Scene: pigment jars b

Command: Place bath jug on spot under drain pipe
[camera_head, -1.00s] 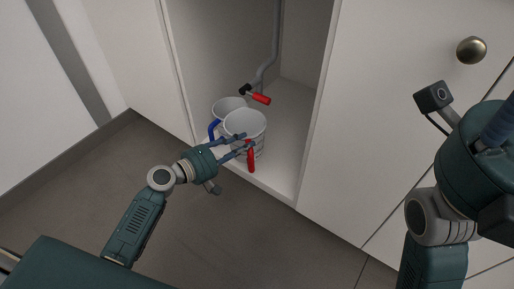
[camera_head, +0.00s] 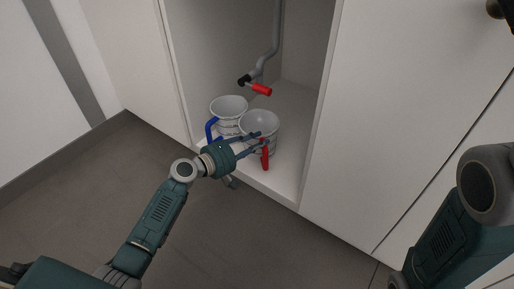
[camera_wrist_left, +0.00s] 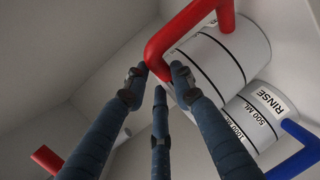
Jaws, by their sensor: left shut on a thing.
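A white jug with a red handle (camera_head: 260,121) is inside the open cabinet, near its front edge. My left gripper (camera_head: 263,142) is shut on its red handle; the left wrist view shows the fingers (camera_wrist_left: 158,80) at that handle, with the jug's banded side (camera_wrist_left: 222,62) beyond. I cannot tell whether the jug touches the floor. A second white jug with a blue handle (camera_head: 228,108) stands close on its left; in the left wrist view it reads RINSE (camera_wrist_left: 262,108). A grey drain pipe (camera_head: 277,38) comes down behind the jugs.
The cabinet's side walls stand close on both sides. The cabinet floor (camera_head: 289,178) is bare to the right of the held jug. My right arm is at the right.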

